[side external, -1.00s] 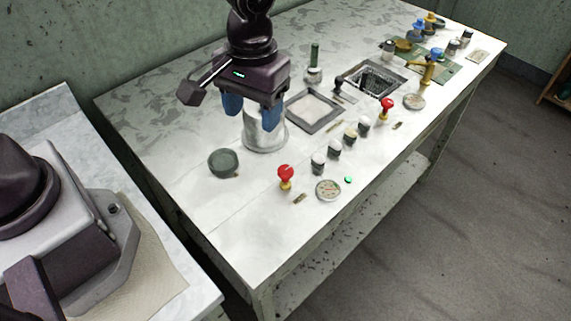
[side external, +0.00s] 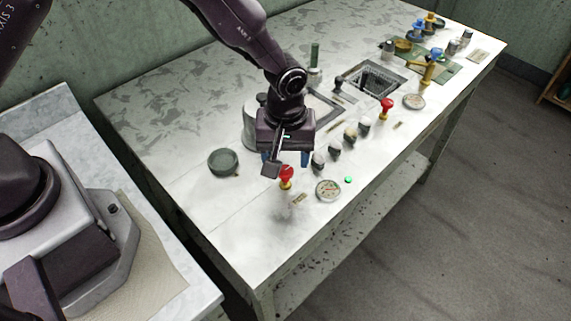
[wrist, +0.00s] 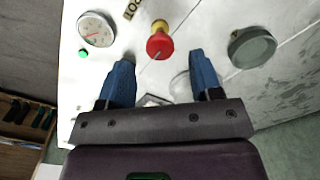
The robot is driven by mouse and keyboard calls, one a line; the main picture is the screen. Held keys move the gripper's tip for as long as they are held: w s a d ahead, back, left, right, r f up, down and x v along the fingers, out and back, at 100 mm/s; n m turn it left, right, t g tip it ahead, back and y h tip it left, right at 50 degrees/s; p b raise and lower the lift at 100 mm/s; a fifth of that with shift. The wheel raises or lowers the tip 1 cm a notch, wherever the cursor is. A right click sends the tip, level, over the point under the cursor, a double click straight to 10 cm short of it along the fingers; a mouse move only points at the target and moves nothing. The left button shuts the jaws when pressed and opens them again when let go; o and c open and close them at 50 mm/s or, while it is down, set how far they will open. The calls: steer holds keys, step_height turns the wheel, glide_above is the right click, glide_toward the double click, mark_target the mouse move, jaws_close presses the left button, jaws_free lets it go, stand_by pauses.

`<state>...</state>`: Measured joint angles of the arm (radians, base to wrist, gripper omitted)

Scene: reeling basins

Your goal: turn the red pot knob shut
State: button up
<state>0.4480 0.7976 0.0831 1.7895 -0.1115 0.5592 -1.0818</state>
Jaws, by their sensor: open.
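The red knob (side external: 286,175) stands on a yellow base on the white table top, near the table's front edge. In the wrist view the red knob (wrist: 159,45) lies just ahead of the fingertips and roughly centred between them. A small tan label (wrist: 132,8) with dark lettering, cut off by the frame, is beside it. My gripper (side external: 272,158) is above the table just behind and left of the knob in the side view. In the wrist view my gripper (wrist: 162,59) has its two blue fingers spread apart with nothing held. My wrist hides part of the pale pot behind it.
A round gauge (side external: 328,190) and a green light (side external: 348,180) sit right of the knob. A dark green bowl (side external: 223,162) is to the left. Several small dark-and-pale knobs (side external: 334,147) run back toward a second red knob (side external: 386,105).

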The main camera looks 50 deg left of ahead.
mark_target(286, 170)
steer(key=shift+f, duration=1.7)
steer(key=c, duration=0.9)
